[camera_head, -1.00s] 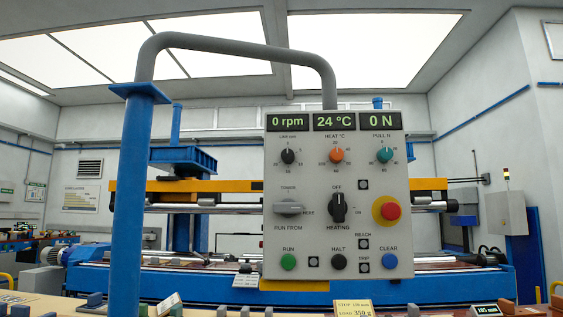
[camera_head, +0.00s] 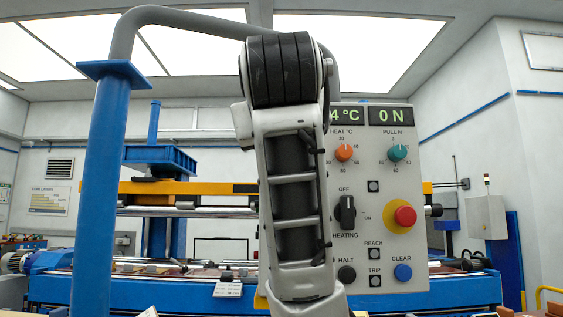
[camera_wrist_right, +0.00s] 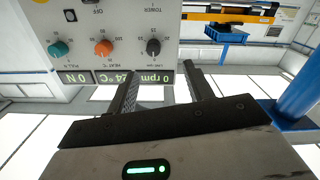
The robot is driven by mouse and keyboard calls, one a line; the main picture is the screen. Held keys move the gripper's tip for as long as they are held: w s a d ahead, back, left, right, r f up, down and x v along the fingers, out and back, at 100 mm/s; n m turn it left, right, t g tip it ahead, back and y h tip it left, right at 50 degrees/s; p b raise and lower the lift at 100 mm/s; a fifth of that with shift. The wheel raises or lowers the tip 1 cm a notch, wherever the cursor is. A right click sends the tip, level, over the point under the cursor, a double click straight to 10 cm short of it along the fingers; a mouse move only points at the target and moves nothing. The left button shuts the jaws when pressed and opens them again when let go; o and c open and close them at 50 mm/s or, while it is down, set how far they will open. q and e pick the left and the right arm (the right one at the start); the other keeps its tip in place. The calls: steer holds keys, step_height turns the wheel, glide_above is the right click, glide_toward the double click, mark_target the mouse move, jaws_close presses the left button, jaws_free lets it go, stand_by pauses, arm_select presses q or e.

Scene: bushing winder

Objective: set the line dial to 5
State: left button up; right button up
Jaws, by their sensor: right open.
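The line dial (camera_wrist_right: 153,47) is a small black knob on the grey control panel (camera_wrist_right: 105,20), seen upside down in the right wrist view. Its exact pointer direction is too small to tell. The rpm display (camera_wrist_right: 153,78) beside it reads 0 rpm. My right gripper (camera_wrist_right: 163,74) is open and empty, with its two fingers reaching toward the panel on either side of the display, short of the dial. I cannot tell whether they touch the panel. In the head view my right arm covers the line dial and the gripper. My left gripper is not in view.
The orange heat knob (camera_head: 344,152), teal pull knob (camera_head: 397,153), black heating switch (camera_head: 345,212) and red stop button (camera_head: 405,216) share the panel. A blue post (camera_head: 108,190) with a grey overhead pipe (camera_head: 190,18) stands left. The winding machine lies behind.

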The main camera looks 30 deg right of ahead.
arm_select(q)
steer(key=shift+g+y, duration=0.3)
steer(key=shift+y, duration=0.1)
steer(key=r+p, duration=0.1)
steer(key=p, duration=0.2)
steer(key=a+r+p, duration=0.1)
steer(key=p, duration=0.3)
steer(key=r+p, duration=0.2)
steer(key=p, duration=0.1)
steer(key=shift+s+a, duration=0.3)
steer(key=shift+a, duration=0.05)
arm_select(e)
steer(key=d+r+x, duration=0.1)
steer(key=x, duration=1.3)
steer(key=shift+s+d+r+m, duration=0.15)
steer(key=shift+d+r+m, duration=0.05)
steer(key=shift+r+m, duration=0.15)
steer(key=c, duration=1)
